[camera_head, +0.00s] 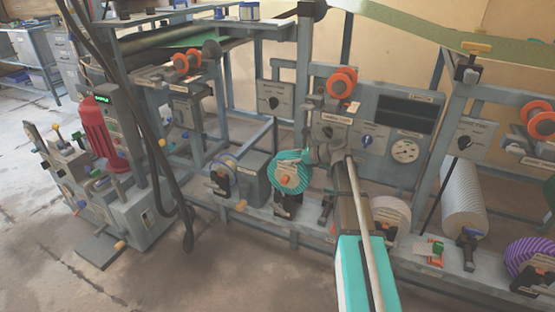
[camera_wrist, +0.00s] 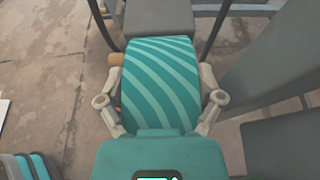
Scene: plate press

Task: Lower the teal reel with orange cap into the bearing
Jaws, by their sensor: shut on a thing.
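The teal reel (camera_head: 290,174) with pale stripes is near the middle of the head view, at the left of my gripper (camera_head: 316,155). In the wrist view, the striped reel (camera_wrist: 160,75) fills the space between my gripper's two fingers (camera_wrist: 160,92), which are shut on its sides. A dark bearing stand (camera_head: 287,207) with a pale label shows directly under the reel in the head view. I cannot tell whether the reel touches it or hangs just above.
A grey box (camera_head: 253,178) and a small reel (camera_head: 222,178) stand left of the teal reel. A pale reel (camera_head: 391,216), a grey ribbed roll (camera_head: 462,200) and a purple reel (camera_head: 530,258) stand to the right. A control panel (camera_head: 375,125) rises behind my arm.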

